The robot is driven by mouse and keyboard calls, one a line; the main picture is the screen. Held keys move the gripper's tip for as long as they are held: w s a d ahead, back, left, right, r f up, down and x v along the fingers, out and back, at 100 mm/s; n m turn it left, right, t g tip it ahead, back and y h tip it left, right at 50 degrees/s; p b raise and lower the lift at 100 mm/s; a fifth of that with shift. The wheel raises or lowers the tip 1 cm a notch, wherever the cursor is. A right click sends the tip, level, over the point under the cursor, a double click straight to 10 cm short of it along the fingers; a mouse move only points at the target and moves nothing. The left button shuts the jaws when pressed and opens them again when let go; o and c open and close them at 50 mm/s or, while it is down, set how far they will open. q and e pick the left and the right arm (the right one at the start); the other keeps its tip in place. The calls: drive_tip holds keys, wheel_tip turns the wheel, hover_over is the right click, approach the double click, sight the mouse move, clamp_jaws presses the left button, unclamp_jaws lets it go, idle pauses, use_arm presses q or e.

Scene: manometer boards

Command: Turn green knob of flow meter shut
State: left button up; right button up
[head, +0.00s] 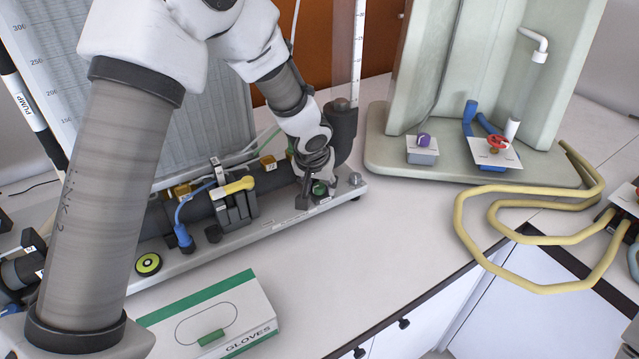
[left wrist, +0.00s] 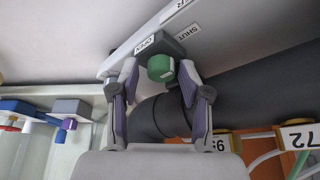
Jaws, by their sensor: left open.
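The green knob (head: 319,189) sits at the right end of the flow meter's grey base strip (head: 260,225) in the head view. In the left wrist view the green knob (left wrist: 160,68) stands on a dark block, with labels reading OPEN and SHUT on the strip beside it. My left gripper (head: 313,193) is at the knob in the head view. In the left wrist view my left gripper (left wrist: 158,75) is open, with one finger on each side of the knob. Small gaps show between the fingers and the knob. My right gripper is not in view.
A dark grey pipe (left wrist: 240,100) with numbered tags runs close to the gripper. A gloves box (head: 215,315) lies in front of the strip. To the right stand a pale green board (head: 440,60) with purple and red knobs and a looped yellow hose (head: 510,270). The counter between is clear.

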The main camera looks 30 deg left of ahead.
use_arm(q)
drive_tip(key=shift+r, duration=0.2)
drive_tip(key=v, duration=0.7)
drive_tip(key=shift+s+r, duration=0.2)
drive_tip(key=shift+r, duration=0.05)
